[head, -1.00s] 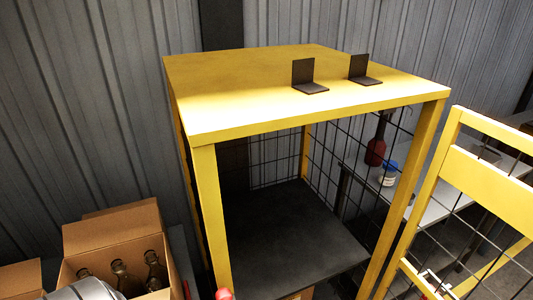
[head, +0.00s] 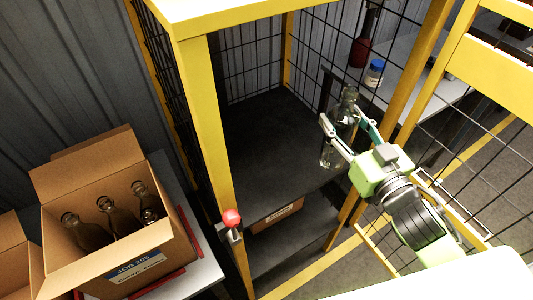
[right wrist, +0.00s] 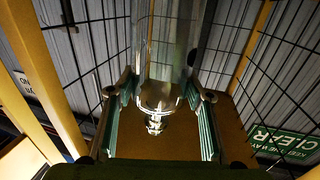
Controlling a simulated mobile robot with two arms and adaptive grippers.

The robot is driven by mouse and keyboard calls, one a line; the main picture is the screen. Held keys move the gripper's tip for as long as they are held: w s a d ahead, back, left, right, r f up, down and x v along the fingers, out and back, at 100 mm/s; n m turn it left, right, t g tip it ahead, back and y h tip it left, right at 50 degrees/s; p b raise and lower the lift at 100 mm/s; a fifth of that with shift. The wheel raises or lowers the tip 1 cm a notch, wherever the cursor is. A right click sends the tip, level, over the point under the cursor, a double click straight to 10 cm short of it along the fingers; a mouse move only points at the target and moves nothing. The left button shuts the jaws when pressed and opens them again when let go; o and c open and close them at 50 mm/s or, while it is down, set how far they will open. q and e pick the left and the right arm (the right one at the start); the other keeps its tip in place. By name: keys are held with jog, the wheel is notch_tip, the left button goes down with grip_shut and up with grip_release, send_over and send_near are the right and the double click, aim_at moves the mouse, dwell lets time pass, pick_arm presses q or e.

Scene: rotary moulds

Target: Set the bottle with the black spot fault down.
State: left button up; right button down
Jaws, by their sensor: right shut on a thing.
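My right gripper (head: 346,126) is shut on a clear glass bottle (head: 333,153). The bottle stands nearly upright between the fingers, neck up, at the front right of the yellow cage's opening. It overlaps the dark shelf (head: 262,130) in the head view; whether its base touches the shelf I cannot tell. In the right wrist view the glass bottle (right wrist: 158,95) is between the two green-padded fingers (right wrist: 160,88). My left gripper is not in view.
The dark shelf looks bare apart from the bottle. Yellow posts (head: 205,130) and mesh flank it; an open mesh door (head: 480,150) is on the right. A red knob (head: 232,218) is on the front post. An open carton (head: 130,262) with several bottles stands at left.

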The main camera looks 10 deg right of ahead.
jog(key=shift+w+d+r+y, duration=0.3)
jog(key=shift+r, duration=0.3)
jog(key=shift+w+a, duration=0.2)
jog(key=shift+w, duration=0.05)
jog(key=w+a+f+p, duration=0.1)
jog(key=w+a+f, duration=0.8)
jog(key=f, duration=0.3)
jog(key=shift+a+f, duration=0.2)
jog(key=shift+f, duration=0.2)
jog(key=shift+w, duration=0.1)
jog(key=shift+f, duration=0.2)
jog(key=c, duration=1)
grip_release()
jog(key=shift+c, duration=0.2)
